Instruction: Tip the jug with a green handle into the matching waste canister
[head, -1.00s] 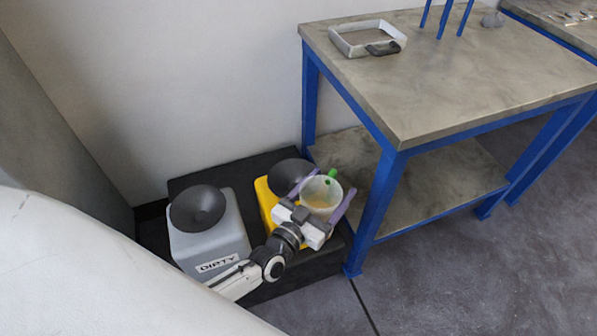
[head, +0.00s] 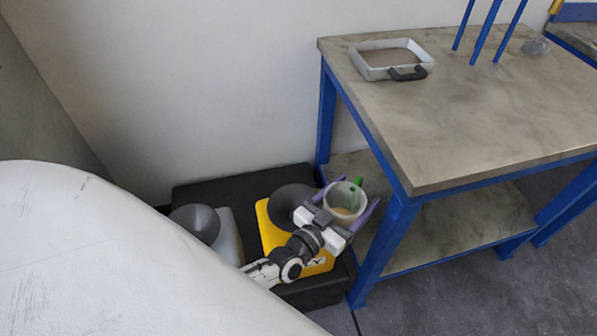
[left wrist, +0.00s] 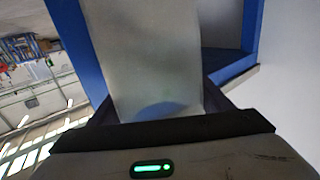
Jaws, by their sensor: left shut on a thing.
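The translucent pale jug (head: 341,209) has a green handle (head: 356,183) and brownish contents low inside. It looks roughly upright, mouth up. My left gripper (head: 351,206) is shut on it, with purple fingers on either side. In the left wrist view the jug's pale wall (left wrist: 150,60) fills the space between the fingers. The yellow canister (head: 270,238) with a dark funnel (head: 290,206) stands just left of the jug, partly hidden by my arm. A grey canister (head: 229,240) with a dark funnel (head: 195,221) stands further left, its front hidden. My right gripper is not in view.
The canisters stand on a low black platform (head: 250,187) against the wall. A blue-framed table (head: 480,130) stands close right of the jug, with a lower shelf (head: 460,230). A grey frame with a black handle (head: 375,70) lies on its top.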

